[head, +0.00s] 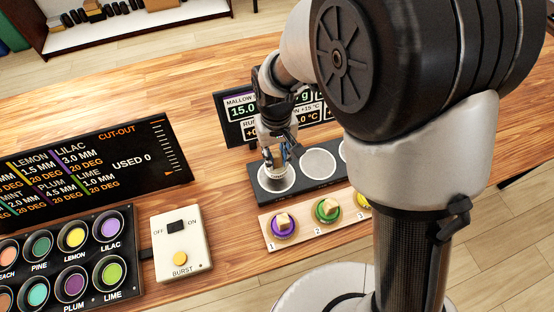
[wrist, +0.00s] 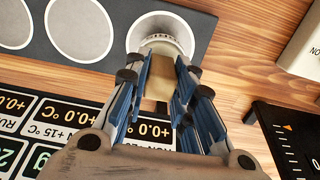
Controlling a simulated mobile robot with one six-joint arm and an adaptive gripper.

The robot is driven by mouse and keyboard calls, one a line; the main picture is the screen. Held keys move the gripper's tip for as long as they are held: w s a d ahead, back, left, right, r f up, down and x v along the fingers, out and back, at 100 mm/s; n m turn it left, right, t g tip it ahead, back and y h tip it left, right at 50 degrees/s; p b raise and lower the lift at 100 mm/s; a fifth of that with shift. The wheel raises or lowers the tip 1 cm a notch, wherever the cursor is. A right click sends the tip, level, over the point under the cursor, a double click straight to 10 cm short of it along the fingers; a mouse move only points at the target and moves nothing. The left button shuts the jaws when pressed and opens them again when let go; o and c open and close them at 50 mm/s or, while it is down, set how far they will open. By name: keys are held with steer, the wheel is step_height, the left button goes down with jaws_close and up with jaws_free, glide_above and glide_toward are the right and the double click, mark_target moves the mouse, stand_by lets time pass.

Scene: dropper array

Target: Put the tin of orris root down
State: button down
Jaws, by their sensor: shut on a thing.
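My gripper (head: 274,160) points down over the leftmost pale disc of a dark strip in the head view. It is shut on the tin of orris root, which the fingers mostly hide. In the wrist view, a pale rim of the tin (wrist: 167,42) shows beyond my gripper (wrist: 168,80), with a tan part between the fingers. The tin is over or on the end disc (wrist: 150,22), which also shows in the head view (head: 277,180). I cannot tell whether the tin touches the disc.
A wooden rack (head: 303,232) in front holds purple (head: 283,228), green (head: 326,210) and yellow lidded pots. A display (head: 235,120) stands close behind the strip. A white switch box (head: 180,245) and a palette of colour pots (head: 72,258) are at left. The second disc (head: 319,163) is empty.

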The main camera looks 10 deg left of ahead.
mark_target(277, 163)
steer(key=shift+f+b, duration=0.5)
steer(key=shift+f, duration=1.4)
steer(key=shift+f, duration=0.1)
steer(key=c, duration=1.4)
jaws_free()
steer(key=shift+o, duration=0.2)
